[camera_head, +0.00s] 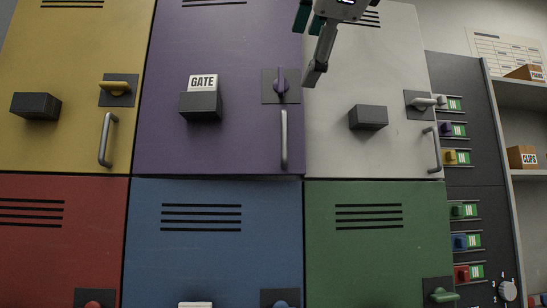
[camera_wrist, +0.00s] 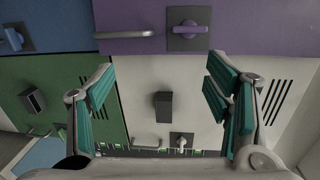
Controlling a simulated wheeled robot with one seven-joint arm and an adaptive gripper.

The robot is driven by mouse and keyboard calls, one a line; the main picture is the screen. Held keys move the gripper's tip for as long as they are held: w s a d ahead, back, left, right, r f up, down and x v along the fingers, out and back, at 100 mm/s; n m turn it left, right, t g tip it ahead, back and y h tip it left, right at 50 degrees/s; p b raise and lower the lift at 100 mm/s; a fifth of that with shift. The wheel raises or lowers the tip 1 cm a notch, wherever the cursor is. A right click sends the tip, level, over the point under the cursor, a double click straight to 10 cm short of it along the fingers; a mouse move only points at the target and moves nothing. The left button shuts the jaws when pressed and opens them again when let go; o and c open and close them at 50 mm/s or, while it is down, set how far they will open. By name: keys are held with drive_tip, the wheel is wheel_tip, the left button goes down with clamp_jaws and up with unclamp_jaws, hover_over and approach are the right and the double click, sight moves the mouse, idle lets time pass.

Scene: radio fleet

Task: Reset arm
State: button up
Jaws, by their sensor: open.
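My gripper (camera_head: 318,50) is at the top of the head view, in front of the purple and white locker doors and partly cut off by the frame edge. In the wrist view my gripper (camera_wrist: 162,88) is open, with its teal-padded fingers wide apart and nothing between them. Beyond the fingers is the white door (camera_head: 365,85), which also shows in the wrist view (camera_wrist: 145,80). Its dark block (camera_wrist: 163,107) appears between the fingers, at some distance. The purple door (camera_head: 220,45) lies across the top of the wrist view (camera_wrist: 245,25).
Yellow (camera_head: 75,60), red (camera_head: 65,255), blue (camera_head: 215,260) and green (camera_head: 375,265) doors appear shut. Bar handles and latches stick out. Right are a switch panel (camera_head: 460,85) and a shelf (camera_head: 528,174) with boxes.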

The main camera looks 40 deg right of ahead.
drive_tip(key=shift+s+a+r, duration=0.1)
drive_tip(key=shift+s+a, duration=0.1)
drive_tip(key=shift+a, duration=0.25)
drive_tip(key=shift+s+a+r, duration=0.1)
drive_tip(key=shift+s+a, duration=0.05)
drive_tip(key=shift+a, duration=0.3)
drive_tip(key=w+a+f+n+g+y, duration=0.15)
drive_tip(key=f+n, duration=0.25)
drive_tip(key=f, duration=0.6)
drive_tip(key=w+f+n+g+y, duration=0.2)
drive_tip(key=f+n+y, duration=0.15)
drive_tip(key=f, duration=0.75)
drive_tip(key=w+a+f+n+g+y, duration=0.15)
drive_tip(key=f+n, duration=0.35)
drive_tip(key=f, duration=0.5)
drive_tip(key=s+a+f+n+g+y, duration=0.1)
drive_tip(key=s+a+f+n+g, duration=0.2)
drive_tip(key=f, duration=0.6)
drive_tip(key=s+f+n+g, duration=0.2)
drive_tip(key=s+f+n, duration=0.25)
drive_tip(key=f, duration=0.35)
drive_tip(key=s+a+f+n+g+y, duration=0.1)
drive_tip(key=s+a+f+n+g, duration=0.15)
drive_tip(key=f+n, duration=0.45)
wheel_tip(320, 180, up, 14)
drive_tip(key=m+t+p, duration=0.2)
drive_tip(key=p, duration=1.2)
drive_tip(key=shift+d, duration=0.3)
